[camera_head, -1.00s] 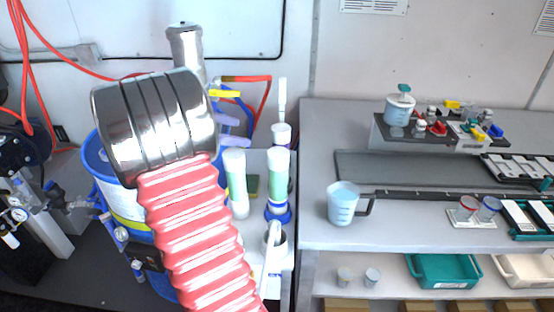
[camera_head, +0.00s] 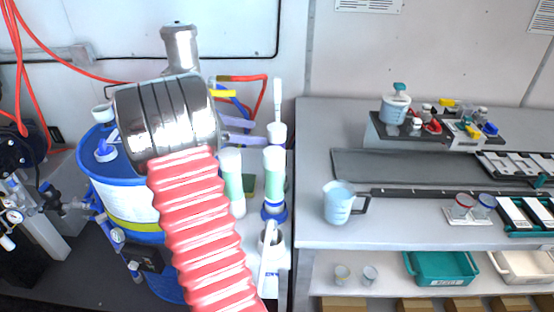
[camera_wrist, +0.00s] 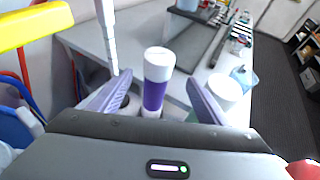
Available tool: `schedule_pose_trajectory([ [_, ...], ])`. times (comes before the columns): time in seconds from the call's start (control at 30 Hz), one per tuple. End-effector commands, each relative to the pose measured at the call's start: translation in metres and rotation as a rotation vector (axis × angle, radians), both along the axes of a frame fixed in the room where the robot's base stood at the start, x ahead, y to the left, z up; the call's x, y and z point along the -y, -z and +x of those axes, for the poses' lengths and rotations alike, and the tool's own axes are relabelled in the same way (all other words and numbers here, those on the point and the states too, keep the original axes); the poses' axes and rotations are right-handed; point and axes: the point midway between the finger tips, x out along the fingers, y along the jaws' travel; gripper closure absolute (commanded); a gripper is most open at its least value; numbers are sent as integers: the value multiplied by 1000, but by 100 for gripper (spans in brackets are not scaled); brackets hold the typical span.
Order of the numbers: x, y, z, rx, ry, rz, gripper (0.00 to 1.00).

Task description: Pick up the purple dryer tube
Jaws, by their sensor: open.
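The purple dryer tube (camera_wrist: 154,92) stands upright in the wrist view, with a white cap and a purple body. It lies ahead of my gripper, between the lines of the two fingers. My gripper (camera_wrist: 160,78) is open and empty, with one pale purple finger on each side of the tube. In the head view my gripper (camera_head: 250,131) points right toward the tube (camera_head: 276,141), whose lower part is hidden behind a green tube. I cannot tell whether the fingertips reach past the tube's near side.
Two green tubes with white caps (camera_head: 230,175) (camera_head: 273,172) stand in front. A thin white rod (camera_wrist: 107,35) rises left of the purple tube in the wrist view. A blue drum (camera_head: 120,190) is at left. A jug (camera_head: 338,203) sits on the bench to the right.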

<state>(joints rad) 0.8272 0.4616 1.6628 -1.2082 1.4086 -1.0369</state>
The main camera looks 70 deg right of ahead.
Motion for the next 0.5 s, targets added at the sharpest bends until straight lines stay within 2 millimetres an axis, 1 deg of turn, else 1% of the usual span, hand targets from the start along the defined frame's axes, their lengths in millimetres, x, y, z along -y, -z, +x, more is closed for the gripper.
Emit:
schedule_pose_trajectory([
  [0.1,11,8,-15,-1,3,1,30],
  [0.23,21,14,-27,-1,3,1,30],
  [0.33,25,16,-31,0,1,0,30],
  [0.5,26,16,-31,0,0,0,30],
])
